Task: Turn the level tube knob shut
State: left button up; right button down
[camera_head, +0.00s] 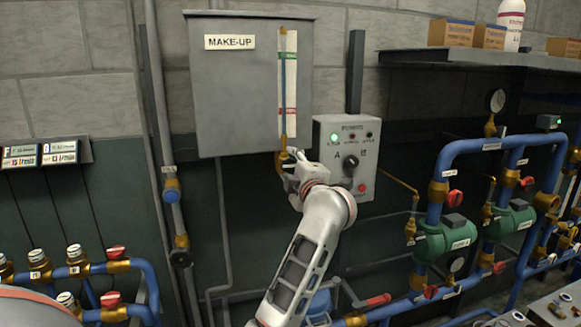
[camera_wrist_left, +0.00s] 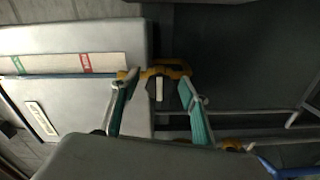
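The level tube (camera_head: 283,90) runs down a white scale strip with green and red marks on the grey MAKE-UP tank. It ends in a brass fitting (camera_head: 280,163) below the tank, partly hidden by my gripper. My left gripper (camera_head: 287,160) is at this fitting, its fingers small and hard to make out there. In the left wrist view the two fingers of my left gripper (camera_wrist_left: 158,82) are apart. A small dark knob with a pale bar (camera_wrist_left: 158,90) shows between them, in front of the brass fitting (camera_wrist_left: 168,70). I cannot tell whether a finger touches it. My right gripper is not in view.
A grey control box (camera_head: 345,185) with a lit green lamp and black selector is just right of my gripper. The MAKE-UP tank (camera_head: 218,100) is above. Blue pipes with red-handled valves and green pumps (camera_head: 440,240) stand at right; more valves (camera_head: 75,262) at lower left.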

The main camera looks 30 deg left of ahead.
pick_arm(q)
jog(key=shift+s+d, duration=0.1)
jog(key=v, duration=0.7)
jog(key=shift+s, duration=0.15)
dwell(0.6)
jog(key=s+d+f+m+t+h, duration=0.3)
jog(key=d+f+m+h, duration=0.2)
jog(key=f+m, duration=0.4)
jog(key=s+d+f+m+t+h, duration=0.3)
jog(key=s+d+f+m+h, duration=0.15)
jog(key=f+m, duration=0.45)
jog(key=s+d+f+m+t+h, duration=0.25)
jog(key=d+f+m+h, duration=0.4)
jog(key=f, duration=0.45)
jog(key=s+f+m+g, duration=0.2)
jog(key=s+f+g, duration=0.3)
jog(key=s+f, duration=0.5)
jog(key=s+a+f+m+g, duration=0.1)
jog(key=s+f+m+g, duration=0.2)
jog(key=s+f, duration=0.6)
notch_tip(320, 180, down, 7)
jog(key=shift+s+a+f+g, duration=0.2)
jog(key=shift+s+a+g, duration=0.15)
jog(key=shift+g, duration=0.5)
